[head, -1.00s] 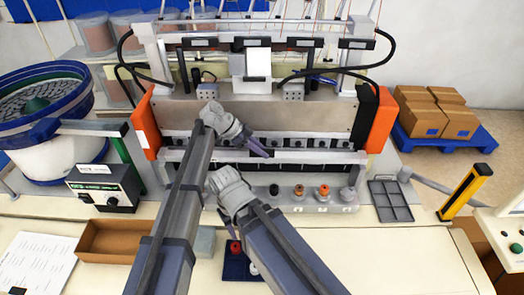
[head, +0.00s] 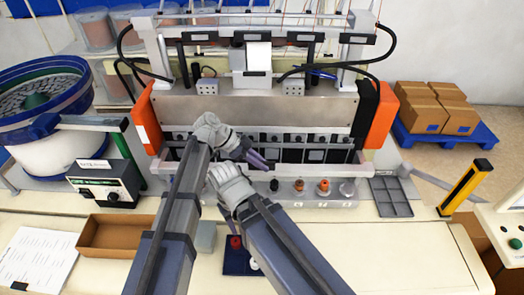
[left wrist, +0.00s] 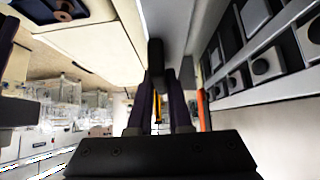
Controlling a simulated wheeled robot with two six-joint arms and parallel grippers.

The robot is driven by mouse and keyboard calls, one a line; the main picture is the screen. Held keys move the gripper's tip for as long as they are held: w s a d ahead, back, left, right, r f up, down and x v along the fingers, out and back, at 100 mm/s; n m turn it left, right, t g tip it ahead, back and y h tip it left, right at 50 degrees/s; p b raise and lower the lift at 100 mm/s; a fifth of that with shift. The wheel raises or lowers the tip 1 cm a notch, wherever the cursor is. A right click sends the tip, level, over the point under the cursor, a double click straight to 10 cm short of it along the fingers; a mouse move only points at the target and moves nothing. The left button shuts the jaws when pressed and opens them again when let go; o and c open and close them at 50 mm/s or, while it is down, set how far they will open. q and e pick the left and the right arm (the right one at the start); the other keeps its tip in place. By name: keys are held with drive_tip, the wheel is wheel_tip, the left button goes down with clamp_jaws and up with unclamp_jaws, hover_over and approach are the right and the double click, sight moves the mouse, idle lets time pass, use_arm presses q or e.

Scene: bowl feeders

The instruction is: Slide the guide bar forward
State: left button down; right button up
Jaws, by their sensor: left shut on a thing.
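The guide bar (head: 318,170) is a long pale rail across the front of the machine, before a row of dark square pockets. My left gripper (head: 259,161) reaches in from the left, with its purple fingers shut on the bar near its middle. In the left wrist view the fingers (left wrist: 158,108) close around a dark upright piece (left wrist: 156,55), with the row of pockets to the right. My right gripper (head: 232,222) is low in front of the machine, near a red knob; its fingers are mostly hidden by the arm.
Several small knobs (head: 298,186) stand just in front of the bar. A grey divided tray (head: 390,196) lies to the right and an empty brown tray (head: 115,234) to the left. A blue bowl feeder (head: 45,110) is at the left. The front right table is clear.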

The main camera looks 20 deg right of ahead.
use_arm(q)
drive_tip(key=shift+s+a+f, duration=0.1)
drive_tip(key=shift+s+a, duration=0.05)
drive_tip(key=shift+s, duration=0.35)
drive_tip(key=c, duration=0.8)
unclamp_jaws()
drive_tip(key=shift+s, duration=0.15)
drive_tip(key=shift+c, duration=0.2)
drive_tip(key=p+v, duration=0.5)
drive_tip(key=v, duration=0.3)
